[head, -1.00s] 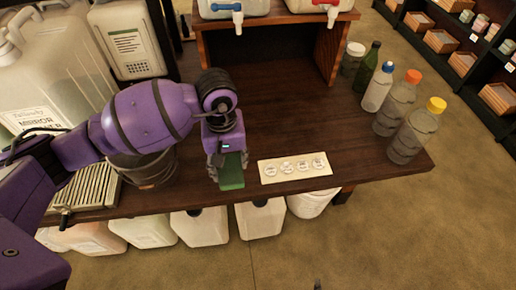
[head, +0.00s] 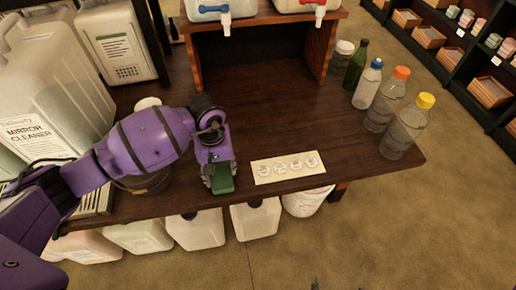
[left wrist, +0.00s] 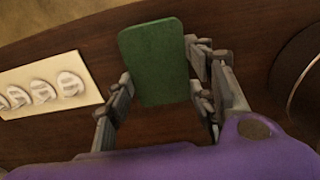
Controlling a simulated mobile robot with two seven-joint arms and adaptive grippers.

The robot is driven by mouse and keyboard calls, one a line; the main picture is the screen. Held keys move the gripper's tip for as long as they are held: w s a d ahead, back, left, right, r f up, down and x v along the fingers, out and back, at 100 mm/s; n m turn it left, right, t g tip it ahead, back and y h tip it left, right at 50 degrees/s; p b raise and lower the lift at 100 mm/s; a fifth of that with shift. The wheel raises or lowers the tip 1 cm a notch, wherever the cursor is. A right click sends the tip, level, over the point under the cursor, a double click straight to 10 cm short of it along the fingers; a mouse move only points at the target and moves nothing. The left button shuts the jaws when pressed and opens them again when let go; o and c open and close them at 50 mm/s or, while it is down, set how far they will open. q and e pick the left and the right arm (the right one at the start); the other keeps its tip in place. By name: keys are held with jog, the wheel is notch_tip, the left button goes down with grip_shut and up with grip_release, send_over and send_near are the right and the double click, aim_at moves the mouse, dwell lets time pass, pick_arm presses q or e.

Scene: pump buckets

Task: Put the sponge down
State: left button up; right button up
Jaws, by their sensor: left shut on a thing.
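A green sponge (head: 222,180) is in my left gripper (head: 219,178), over the front part of the dark wooden table (head: 270,115). In the left wrist view the sponge (left wrist: 154,60) sits between the fingers of the left gripper (left wrist: 160,98), which are shut on it. The sponge is above or near the tabletop; I cannot tell whether it touches the wood. My right gripper does not show.
A pale plate with several round caps (head: 288,168) lies just right of the sponge. A bucket (head: 145,183) is partly hidden behind my left arm. Several bottles (head: 407,128) line the table's right side. The table's middle is clear.

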aim_at(220, 172)
pick_arm(q)
jog(key=o, duration=0.8)
jog(key=shift+f, duration=0.15)
jog(key=shift+c, duration=0.2)
notch_tip(220, 172, up, 12)
jog(key=shift+r, duration=0.2)
